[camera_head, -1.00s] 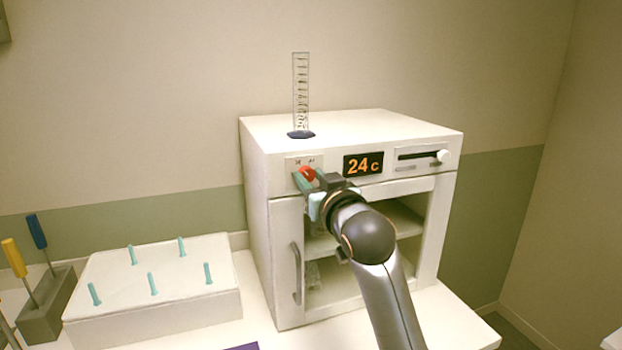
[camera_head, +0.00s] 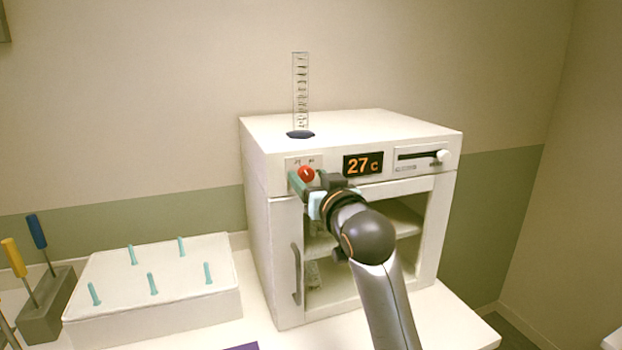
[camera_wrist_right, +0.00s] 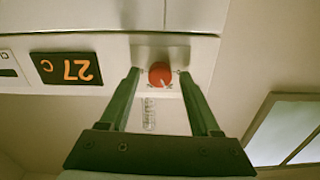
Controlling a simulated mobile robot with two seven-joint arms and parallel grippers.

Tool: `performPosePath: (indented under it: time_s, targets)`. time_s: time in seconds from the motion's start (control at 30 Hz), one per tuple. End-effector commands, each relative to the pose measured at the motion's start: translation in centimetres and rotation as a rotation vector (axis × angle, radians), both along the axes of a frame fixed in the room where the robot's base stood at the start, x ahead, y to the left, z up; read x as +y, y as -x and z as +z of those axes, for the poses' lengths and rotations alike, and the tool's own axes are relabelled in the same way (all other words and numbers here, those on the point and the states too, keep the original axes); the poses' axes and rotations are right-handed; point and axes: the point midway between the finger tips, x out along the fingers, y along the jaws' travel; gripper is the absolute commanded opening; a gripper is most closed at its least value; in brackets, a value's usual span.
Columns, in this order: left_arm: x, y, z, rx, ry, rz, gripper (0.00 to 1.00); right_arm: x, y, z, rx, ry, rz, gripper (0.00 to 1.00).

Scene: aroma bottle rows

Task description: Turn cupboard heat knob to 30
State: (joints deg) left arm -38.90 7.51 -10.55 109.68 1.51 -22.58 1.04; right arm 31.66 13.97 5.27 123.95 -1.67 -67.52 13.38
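The cupboard (camera_head: 258,205) is a white cabinet with a red round heat knob (camera_head: 306,174) at the upper left of its front. The knob also shows in the right wrist view (camera_wrist_right: 160,74), with a white pointer mark. The orange display (camera_head: 363,165) reads 27 C; it appears upside down in the wrist view (camera_wrist_right: 66,69). My right gripper (camera_wrist_right: 159,73) has one finger on each side of the knob, with small gaps visible on both sides. It is open around the knob. My left gripper is not in view.
A slider (camera_head: 443,156) sits right of the display. A graduated cylinder (camera_head: 300,95) stands on the cupboard. Below the knob is a door with a grey handle (camera_head: 296,272). A white block with teal pegs (camera_head: 150,318) and a tool holder (camera_head: 45,310) stand left.

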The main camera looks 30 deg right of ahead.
Motion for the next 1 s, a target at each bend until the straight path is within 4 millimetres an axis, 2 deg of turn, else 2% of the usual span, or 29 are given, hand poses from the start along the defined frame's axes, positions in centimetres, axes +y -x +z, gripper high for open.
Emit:
performPosePath:
  time_s: [0.37,0.57,0.77,0.8,1.0]
  targets:
    - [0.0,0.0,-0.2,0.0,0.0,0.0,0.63,0.1,0.6,0.0,-0.002,0.001,0.0,0.67]
    - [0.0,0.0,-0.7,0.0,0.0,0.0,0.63,0.9,3.5,-0.1,-0.004,0.001,0.001,0.67]
    - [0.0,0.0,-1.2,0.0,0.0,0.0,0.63,1.9,7.6,-0.1,-0.004,0.001,0.001,0.67]
    - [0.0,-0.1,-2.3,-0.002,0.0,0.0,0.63,1.9,7.7,-0.5,-0.006,0.0,0.001,0.67]
    - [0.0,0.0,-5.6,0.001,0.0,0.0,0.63,2.1,8.7,-0.4,-0.009,0.001,0.0,0.67]
